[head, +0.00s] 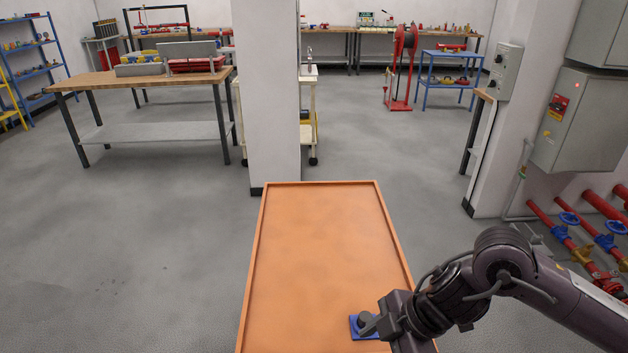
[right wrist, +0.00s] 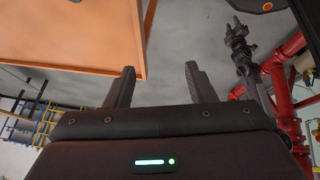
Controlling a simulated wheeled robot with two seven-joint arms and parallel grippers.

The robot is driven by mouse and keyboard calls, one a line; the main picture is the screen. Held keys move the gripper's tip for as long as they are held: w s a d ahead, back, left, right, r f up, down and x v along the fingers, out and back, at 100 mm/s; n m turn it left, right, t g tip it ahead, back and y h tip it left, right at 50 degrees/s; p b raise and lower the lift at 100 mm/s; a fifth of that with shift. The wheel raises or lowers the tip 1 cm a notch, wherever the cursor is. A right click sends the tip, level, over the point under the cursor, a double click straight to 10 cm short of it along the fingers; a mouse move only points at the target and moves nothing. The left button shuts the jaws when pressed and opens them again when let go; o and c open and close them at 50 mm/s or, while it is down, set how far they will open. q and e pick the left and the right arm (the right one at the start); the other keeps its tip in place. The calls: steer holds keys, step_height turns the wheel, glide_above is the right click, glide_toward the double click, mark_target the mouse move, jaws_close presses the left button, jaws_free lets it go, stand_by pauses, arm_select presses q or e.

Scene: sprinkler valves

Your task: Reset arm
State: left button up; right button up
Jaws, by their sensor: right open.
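My right arm comes in from the right in the head view, with its gripper (head: 374,323) over the lower right part of the orange tray-like surface (head: 315,240). In the right wrist view the two fingers of my right gripper (right wrist: 161,72) stand wide apart with nothing between them. A small blue square thing (head: 354,321) shows by the gripper in the head view, partly hidden by it. I cannot tell whether they touch. My left gripper is in neither view.
A white pillar (head: 272,95) stands beyond the orange surface, with a cart (head: 308,120) behind it. A workbench (head: 150,82) is at the left. Red pipes with blue valve wheels (head: 569,218) and grey cabinets (head: 588,120) are at the right. The floor at the left is clear.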

steer(key=w+a+r+m+t+y, duration=0.1)
steer(key=a+r+t+y, duration=0.15)
steer(key=a, duration=0.35)
steer(key=a+r+m+t+y, duration=0.1)
steer(key=a+r+m+t, duration=0.1)
steer(key=a+t, duration=0.35)
steer(key=s+d+f+m+h, duration=0.1)
steer(key=d+f+m+h, duration=0.1)
steer(key=d+m+h, duration=0.3)
steer(key=d+f+m+h, duration=0.2)
steer(key=d+f+m, duration=0.1)
steer(key=d+m, duration=0.35)
steer(key=s+d+f+m+g+h, duration=0.2)
steer(key=s+d+f+m+g, duration=0.2)
steer(key=s+d+f+g, duration=0.45)
steer(key=s+f+t, duration=0.2)
steer(key=s+f, duration=0.1)
steer(key=f, duration=2.4)
steer(key=s+d+f, duration=0.2)
steer(key=s+f, duration=0.7)
steer(key=s, duration=0.1)
steer(key=s+d+f+g, duration=0.1)
steer(key=s+d+f, duration=0.1)
steer(key=s+f, duration=0.8)
steer(key=shift+n, duration=0.45)
steer(key=shift+g+h, duration=0.25)
